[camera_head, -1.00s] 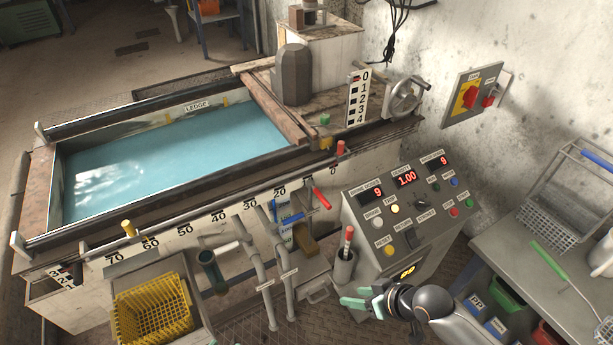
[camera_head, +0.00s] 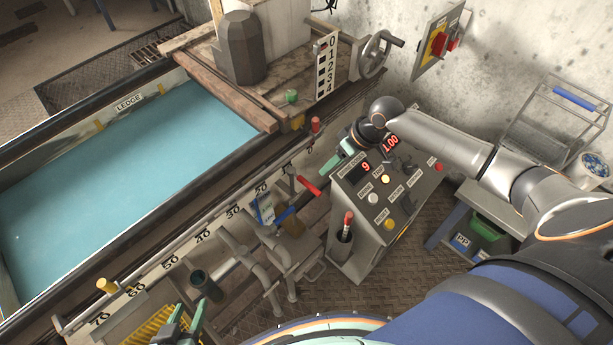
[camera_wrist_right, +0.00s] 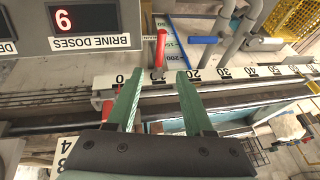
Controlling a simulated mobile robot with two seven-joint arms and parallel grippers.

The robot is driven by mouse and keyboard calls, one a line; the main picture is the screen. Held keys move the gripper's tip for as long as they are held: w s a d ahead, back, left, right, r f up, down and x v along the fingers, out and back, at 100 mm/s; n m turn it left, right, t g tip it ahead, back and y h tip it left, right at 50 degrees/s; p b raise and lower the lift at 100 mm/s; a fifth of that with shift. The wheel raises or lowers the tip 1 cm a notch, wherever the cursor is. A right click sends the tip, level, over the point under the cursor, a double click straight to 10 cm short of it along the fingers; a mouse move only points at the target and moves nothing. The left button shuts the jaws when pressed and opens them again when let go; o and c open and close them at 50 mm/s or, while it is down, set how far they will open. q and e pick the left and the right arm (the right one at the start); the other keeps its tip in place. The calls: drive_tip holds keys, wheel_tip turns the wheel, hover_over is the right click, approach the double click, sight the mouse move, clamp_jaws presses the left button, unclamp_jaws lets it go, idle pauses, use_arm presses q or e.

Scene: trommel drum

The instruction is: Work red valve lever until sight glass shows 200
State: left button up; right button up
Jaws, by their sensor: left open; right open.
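The red valve lever (camera_head: 309,186) sticks out at the front of the tank, and it also shows upright in the right wrist view (camera_wrist_right: 161,47). My right gripper (camera_head: 335,160) is open and empty beside the console. In its wrist view the fingertips (camera_wrist_right: 160,74) stand on either side of the lever's base in the picture, with no visible contact. My left gripper (camera_head: 182,328) is open at the bottom edge.
A blue lever (camera_head: 284,214) and pipes (camera_head: 258,252) sit close to the red lever. The console (camera_head: 385,190) stands right of it, with a red-tipped tool (camera_head: 346,225) in a holder. A red-topped post (camera_head: 315,125) rises from the tank edge.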

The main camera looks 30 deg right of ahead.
drive_tip(key=b, duration=0.1)
approach(311, 185)
drive_tip(key=f, duration=0.1)
drive_tip(key=b+x, duration=0.2)
drive_tip(key=x, duration=0.5)
drive_tip(key=shift+w+a, duration=0.15)
use_arm(q)
drive_tip(key=f, duration=0.3)
drive_tip(key=shift+s+a, duration=0.25)
drive_tip(key=shift+s, duration=0.15)
use_arm(e)
drive_tip(key=shift+c, duration=0.4)
clamp_jaws()
